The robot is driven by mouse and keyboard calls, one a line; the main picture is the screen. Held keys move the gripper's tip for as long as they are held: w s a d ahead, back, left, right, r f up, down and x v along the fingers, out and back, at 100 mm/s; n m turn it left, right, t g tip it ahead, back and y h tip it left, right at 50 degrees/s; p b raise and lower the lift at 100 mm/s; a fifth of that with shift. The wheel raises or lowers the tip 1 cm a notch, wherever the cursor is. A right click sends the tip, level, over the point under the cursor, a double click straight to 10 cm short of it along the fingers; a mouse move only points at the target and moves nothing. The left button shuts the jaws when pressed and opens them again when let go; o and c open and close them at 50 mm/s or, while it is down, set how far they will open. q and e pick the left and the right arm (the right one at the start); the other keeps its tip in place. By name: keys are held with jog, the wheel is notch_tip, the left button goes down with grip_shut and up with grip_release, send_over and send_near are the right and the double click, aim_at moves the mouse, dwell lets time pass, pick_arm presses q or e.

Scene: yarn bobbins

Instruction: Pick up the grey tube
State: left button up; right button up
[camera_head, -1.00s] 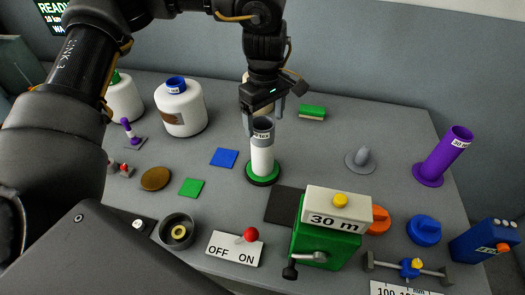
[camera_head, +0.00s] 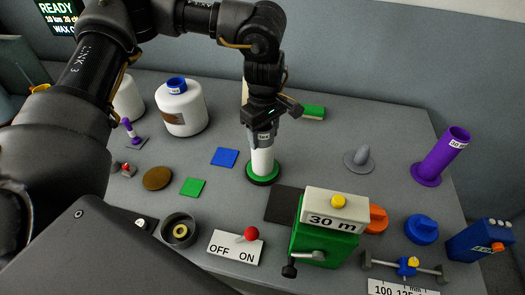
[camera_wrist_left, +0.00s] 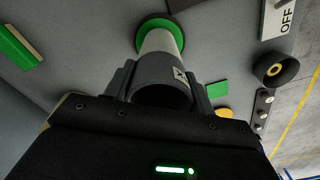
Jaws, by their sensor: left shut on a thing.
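The grey tube (camera_head: 264,139) with a small white label is at the top of an upright white cylinder (camera_head: 262,162) on a round green base (camera_head: 262,180). My left gripper (camera_head: 262,128) comes down from above and is shut on the grey tube, with a finger on either side. In the left wrist view the tube's dark open end (camera_wrist_left: 162,95) faces the camera between the fingers. The gripper hides part of the tube in the head view. My right gripper is not in view.
A green box with a 30 m sign (camera_head: 336,208) stands in front to the right. White bottles (camera_head: 182,110) stand at the back left. Blue (camera_head: 224,157) and green (camera_head: 192,187) squares lie left.

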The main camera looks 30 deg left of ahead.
pick_arm(q)
jog(key=shift+c, duration=1.2)
jog(key=shift+r, duration=0.1)
notch_tip(320, 180, up, 10)
jog(key=shift+b, duration=0.45)
